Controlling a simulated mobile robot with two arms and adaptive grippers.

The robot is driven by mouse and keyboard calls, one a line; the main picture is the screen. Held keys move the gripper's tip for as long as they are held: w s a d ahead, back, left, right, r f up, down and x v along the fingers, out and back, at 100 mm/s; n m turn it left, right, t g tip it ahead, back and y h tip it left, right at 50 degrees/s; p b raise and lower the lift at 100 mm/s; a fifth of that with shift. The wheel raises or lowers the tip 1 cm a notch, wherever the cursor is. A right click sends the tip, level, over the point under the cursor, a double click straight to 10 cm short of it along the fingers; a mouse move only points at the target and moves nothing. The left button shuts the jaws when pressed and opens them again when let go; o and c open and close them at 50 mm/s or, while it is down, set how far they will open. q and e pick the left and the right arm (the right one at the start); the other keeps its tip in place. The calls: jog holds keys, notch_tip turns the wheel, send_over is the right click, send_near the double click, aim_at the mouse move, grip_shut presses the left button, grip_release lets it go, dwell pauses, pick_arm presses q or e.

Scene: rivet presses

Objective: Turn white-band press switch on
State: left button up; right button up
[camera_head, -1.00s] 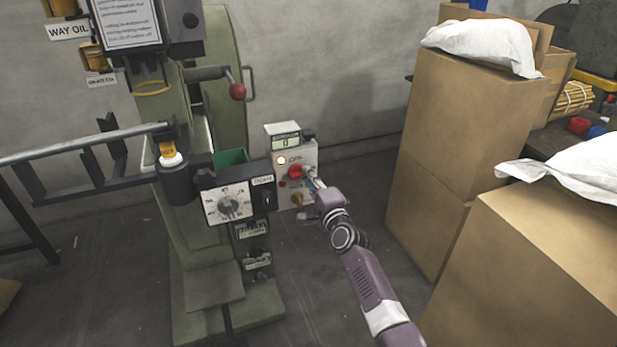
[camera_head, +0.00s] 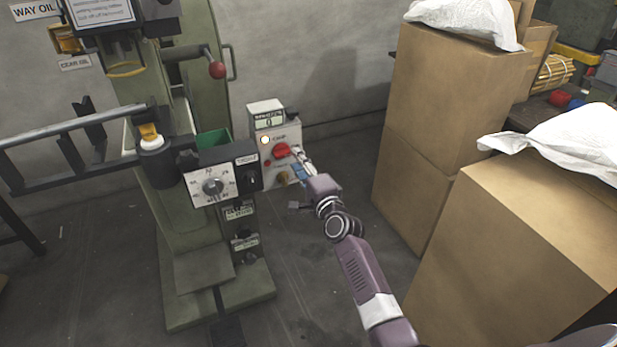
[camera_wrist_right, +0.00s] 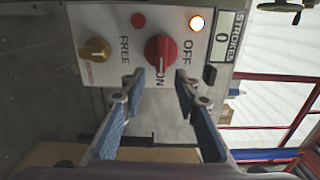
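The switch is a red rotary knob (camera_head: 282,151) on a pale control box (camera_head: 290,134) beside the green-grey press (camera_head: 186,255). A round white lamp (camera_wrist_right: 197,23) on the panel is lit. My right gripper (camera_wrist_right: 160,84) is open and empty, its blue-padded fingertips apart just below the knob in that view. It also shows beside the box in the head view (camera_head: 301,170). My left gripper is not in view.
The box also carries a yellow knob (camera_wrist_right: 95,49) and a STROKES counter (camera_wrist_right: 223,38) reading 0. A dial box (camera_head: 212,187) stands to the left. Tall cardboard boxes (camera_head: 450,105) stand right of my arm, with clear floor between them and the press.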

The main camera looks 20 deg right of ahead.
jog(key=s, duration=0.8)
jog(key=shift+s+d, duration=0.2)
